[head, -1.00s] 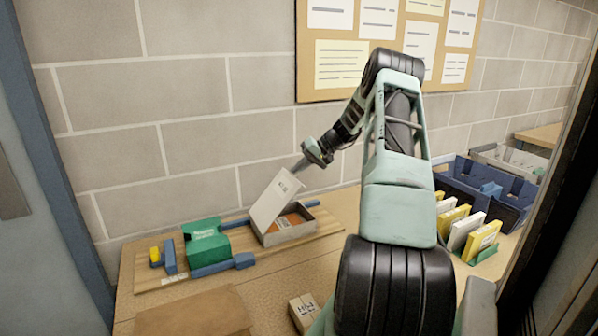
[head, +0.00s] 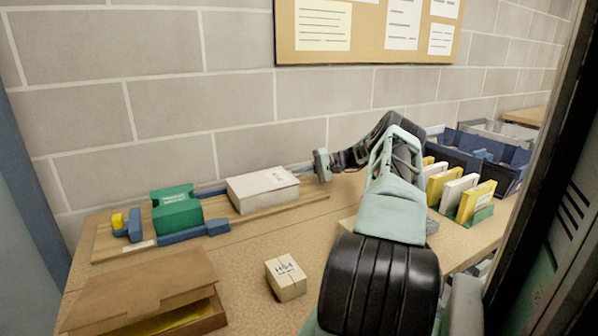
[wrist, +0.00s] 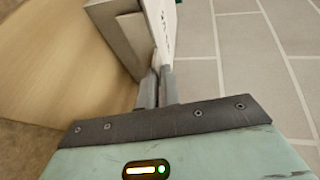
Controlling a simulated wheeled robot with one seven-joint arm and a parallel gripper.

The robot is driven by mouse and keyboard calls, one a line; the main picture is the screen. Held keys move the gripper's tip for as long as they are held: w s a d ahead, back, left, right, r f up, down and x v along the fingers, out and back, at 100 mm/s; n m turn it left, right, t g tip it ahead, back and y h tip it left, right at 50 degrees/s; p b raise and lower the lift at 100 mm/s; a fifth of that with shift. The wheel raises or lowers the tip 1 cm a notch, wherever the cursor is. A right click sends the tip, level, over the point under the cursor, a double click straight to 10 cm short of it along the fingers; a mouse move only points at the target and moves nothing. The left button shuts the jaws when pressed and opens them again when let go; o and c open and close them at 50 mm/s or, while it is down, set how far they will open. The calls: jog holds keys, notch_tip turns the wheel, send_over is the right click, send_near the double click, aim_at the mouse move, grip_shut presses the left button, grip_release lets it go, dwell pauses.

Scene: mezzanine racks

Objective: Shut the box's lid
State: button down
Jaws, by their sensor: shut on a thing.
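The white box (head: 262,197) stands on the wooden board on the table. Its white lid (head: 262,181) lies down over it, flat or nearly flat; a small gap cannot be ruled out. My gripper (head: 304,170) is at the box's right end, its fingers shut on the lid's edge. In the wrist view the fingers (wrist: 157,88) meet the edge of the lid (wrist: 163,25), with the grey box wall (wrist: 120,28) beside it. The box's inside is hidden.
A green box (head: 177,210) and blue blocks (head: 195,232) sit left on the board (head: 110,241). A brown box (head: 145,290) with a raised lid and a small labelled carton (head: 286,278) are in front. Yellow and white upright items (head: 457,192) and a blue bin (head: 490,160) stand right.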

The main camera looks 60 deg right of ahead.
jog(key=shift+f+b, duration=0.3)
jog(key=shift+f, duration=0.45)
jog(key=shift+s+a+f, duration=0.1)
jog(key=shift+f, duration=0.15)
jog(key=c, duration=1.6)
grip_release()
jog(key=shift+f, duration=0.1)
jog(key=shift+c, duration=0.2)
jog(key=shift+r, duration=0.25)
jog(key=b+v, duration=0.1)
jog(key=v, duration=0.6)
jog(key=shift+s+r, duration=0.1)
jog(key=shift+d, duration=0.25)
